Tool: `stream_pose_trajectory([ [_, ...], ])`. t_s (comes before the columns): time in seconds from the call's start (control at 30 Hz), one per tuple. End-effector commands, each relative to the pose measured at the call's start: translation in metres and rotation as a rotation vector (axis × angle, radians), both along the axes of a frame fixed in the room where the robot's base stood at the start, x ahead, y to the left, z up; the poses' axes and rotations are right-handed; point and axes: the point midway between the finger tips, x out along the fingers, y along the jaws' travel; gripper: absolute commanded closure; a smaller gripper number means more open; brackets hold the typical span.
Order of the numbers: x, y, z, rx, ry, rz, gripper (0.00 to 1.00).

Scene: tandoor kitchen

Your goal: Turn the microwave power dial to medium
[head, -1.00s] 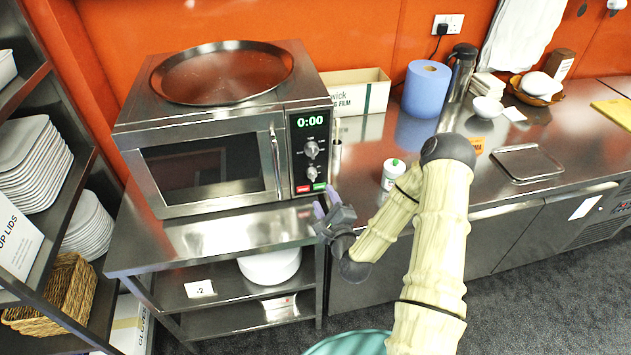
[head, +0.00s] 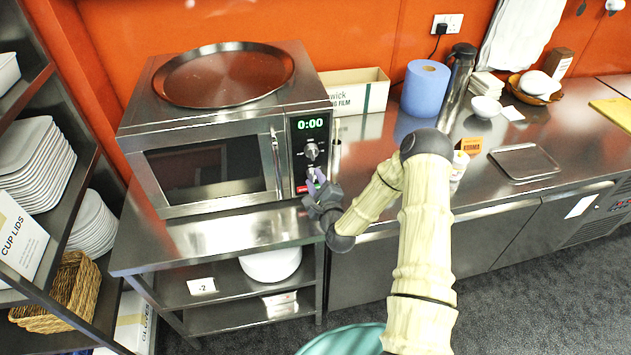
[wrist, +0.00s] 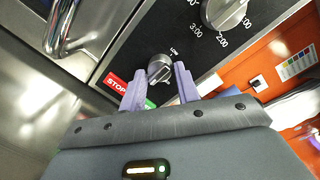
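The steel microwave (head: 215,172) stands on a steel stand, with its black control panel (head: 298,150) on the right. The panel has a larger upper dial (head: 312,152) with time marks, also in the wrist view (wrist: 225,12). The smaller lower dial, the power dial (wrist: 160,68), has the word LOW beside its upper edge; its other marks are hidden or unreadable. My gripper (wrist: 160,84) is open, with its two purple fingers apart, one on each side of the power dial. I cannot tell whether they touch it. In the head view my gripper (head: 314,182) covers the panel's lower part.
A red STOP button (wrist: 117,82) and a partly hidden green button (wrist: 150,104) lie close to the fingers. The door handle (wrist: 62,30) is to the left. A round steel tray (head: 225,75) lies on top of the microwave. A counter (head: 385,155) stands to the right.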

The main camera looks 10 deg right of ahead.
Motion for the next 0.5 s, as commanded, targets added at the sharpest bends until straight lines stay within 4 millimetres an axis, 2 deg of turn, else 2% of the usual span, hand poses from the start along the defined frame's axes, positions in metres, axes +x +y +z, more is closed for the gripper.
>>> stream_pose_trajectory([
  [0.03, -0.0001, -0.0001, 0.0001, 0.000, 0.000, 0.000, 0.79],
  [0.1, -0.0001, -0.0001, 0.0001, 0.000, 0.000, 0.000, 0.92],
  [0.13, -0.0001, 0.0000, 0.0001, 0.000, 0.000, 0.000, 0.95],
  [0.5, -0.0001, 0.0000, -0.0002, -0.038, -0.001, 0.001, 0.95],
])
